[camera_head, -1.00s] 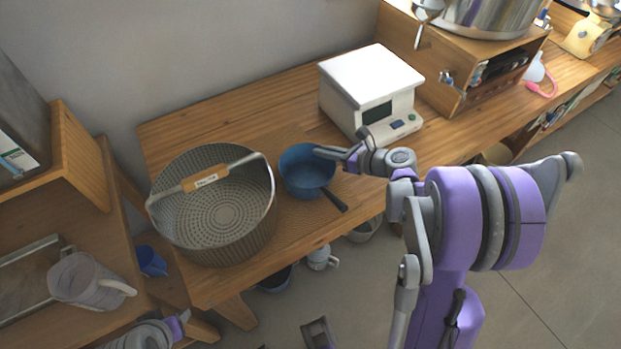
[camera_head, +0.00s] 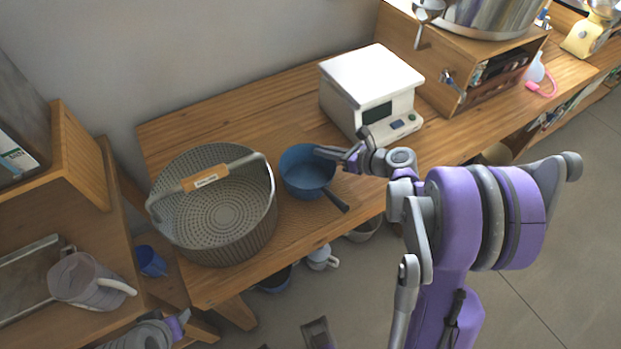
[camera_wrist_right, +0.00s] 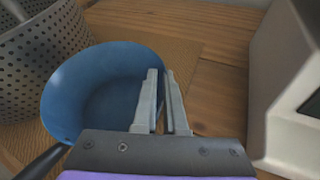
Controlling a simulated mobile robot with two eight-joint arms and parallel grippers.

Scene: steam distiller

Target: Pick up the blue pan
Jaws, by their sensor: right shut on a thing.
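The blue pan (camera_head: 304,177) stands on the wooden table, its dark handle (camera_head: 335,201) pointing toward the front right. My right gripper (camera_head: 321,152) is shut on the pan's right rim. In the right wrist view the blue pan (camera_wrist_right: 105,92) is tilted in the picture, and the right gripper's fingers (camera_wrist_right: 161,76) straddle its rim. Any gap under the pan is too small to tell. Part of my left arm shows at the bottom left edge of the head view, with what seems its gripper (camera_head: 178,322); its finger opening cannot be made out.
A grey perforated basket (camera_head: 225,245) with a raised handle stands close left of the pan. A white boxy device (camera_head: 370,80) stands behind and right. Bare table lies behind the pan. A clear jug (camera_head: 88,283) and a blue cup (camera_head: 150,261) are at the left.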

